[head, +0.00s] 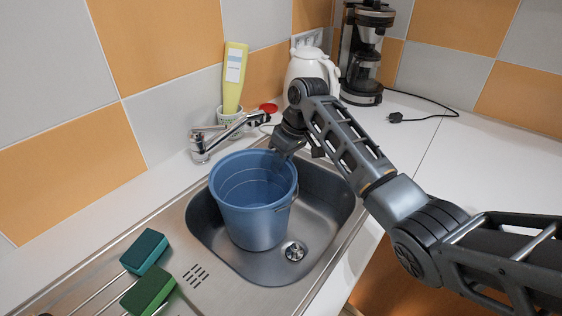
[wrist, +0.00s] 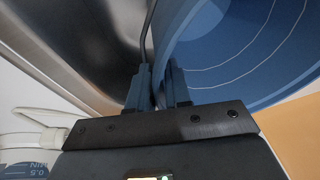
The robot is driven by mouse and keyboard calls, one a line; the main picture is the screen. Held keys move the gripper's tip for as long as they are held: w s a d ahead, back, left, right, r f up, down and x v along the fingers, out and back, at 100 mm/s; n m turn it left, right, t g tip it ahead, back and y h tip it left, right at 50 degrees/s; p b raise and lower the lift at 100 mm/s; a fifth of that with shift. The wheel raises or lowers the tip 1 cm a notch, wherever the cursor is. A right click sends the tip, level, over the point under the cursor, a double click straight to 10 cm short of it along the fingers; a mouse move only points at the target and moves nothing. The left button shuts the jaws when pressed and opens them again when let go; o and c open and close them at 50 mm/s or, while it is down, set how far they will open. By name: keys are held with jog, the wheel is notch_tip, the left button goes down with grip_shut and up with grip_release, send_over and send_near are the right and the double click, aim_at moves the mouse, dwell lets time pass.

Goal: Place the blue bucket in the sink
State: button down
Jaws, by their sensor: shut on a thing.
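The blue bucket (head: 255,212) is upright, or nearly so, within the basin of the steel sink (head: 327,200). Whether its base touches the sink floor is hard to tell. My gripper (head: 283,150) is at the bucket's back right rim, and my arm reaches in from the right. In the wrist view my gripper (wrist: 158,88) has its two fingers on either side of the wall of the blue bucket (wrist: 235,50), shut on it. The fingertips are mostly hidden in the head view. The sink (wrist: 95,40) shows as blurred metal in the wrist view.
A faucet (head: 212,140) stands behind the bucket. Two green sponges (head: 145,252) lie on the drainboard. A yellow bottle (head: 235,78), a white kettle (head: 308,66) and a coffee maker (head: 364,50) stand along the back. The right counter (head: 440,165) has free room.

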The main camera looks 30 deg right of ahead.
jog(key=shift+f, duration=0.25)
jog(key=c, duration=1.1)
grip_release()
jog(key=shift+o, duration=0.2)
jog(key=b+v, duration=0.1)
jog(key=v, duration=1.1)
jog(key=shift+b, duration=0.35)
jog(key=shift+w, duration=0.1)
